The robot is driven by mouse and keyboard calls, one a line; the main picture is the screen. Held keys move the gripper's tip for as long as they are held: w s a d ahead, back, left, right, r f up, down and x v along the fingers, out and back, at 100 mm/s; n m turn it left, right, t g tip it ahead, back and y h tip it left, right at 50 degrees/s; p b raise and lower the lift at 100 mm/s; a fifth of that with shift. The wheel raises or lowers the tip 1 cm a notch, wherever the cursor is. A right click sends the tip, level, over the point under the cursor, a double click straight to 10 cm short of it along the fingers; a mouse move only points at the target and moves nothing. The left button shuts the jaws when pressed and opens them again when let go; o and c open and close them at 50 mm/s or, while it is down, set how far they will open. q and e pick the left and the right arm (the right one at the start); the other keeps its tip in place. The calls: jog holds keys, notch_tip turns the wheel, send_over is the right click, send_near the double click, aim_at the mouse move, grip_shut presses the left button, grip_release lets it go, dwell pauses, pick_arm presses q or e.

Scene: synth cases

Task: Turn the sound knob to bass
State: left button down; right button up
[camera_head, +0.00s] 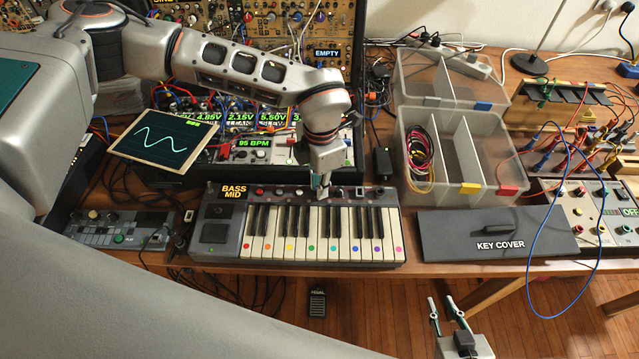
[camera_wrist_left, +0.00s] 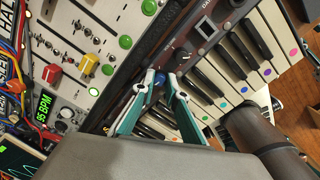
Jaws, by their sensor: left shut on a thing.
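The small keyboard (camera_head: 225,225) lies on the table at the centre of the head view, with coloured dots on its white keys. My left gripper (camera_head: 322,192) reaches down to the row of knobs above the keys. In the left wrist view its green-and-white fingers (camera_wrist_left: 166,80) are shut on a small blue knob (camera_wrist_left: 160,77). The fingers partly hide the knob, and its pointing direction cannot be told. My right gripper (camera_head: 441,300) is low in the head view, empty, its fingers apart.
A modular synth rack (camera_head: 270,20) with cables stands behind the keyboard. The KEY COVER panel (camera_head: 495,235) lies to its right. Clear plastic bins (camera_head: 485,150) stand behind that panel. A small control box (camera_head: 120,228) is at the left. Loose cables cross the right side.

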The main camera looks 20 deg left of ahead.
pick_arm(q)
jog(key=m, duration=0.6)
jog(key=shift+m, duration=0.3)
dwell(0.5)
jog(key=c, duration=2)
grip_release()
jog(key=shift+r, duration=0.1)
jog(key=r, duration=1.2)
jog(key=shift+s, duration=0.2)
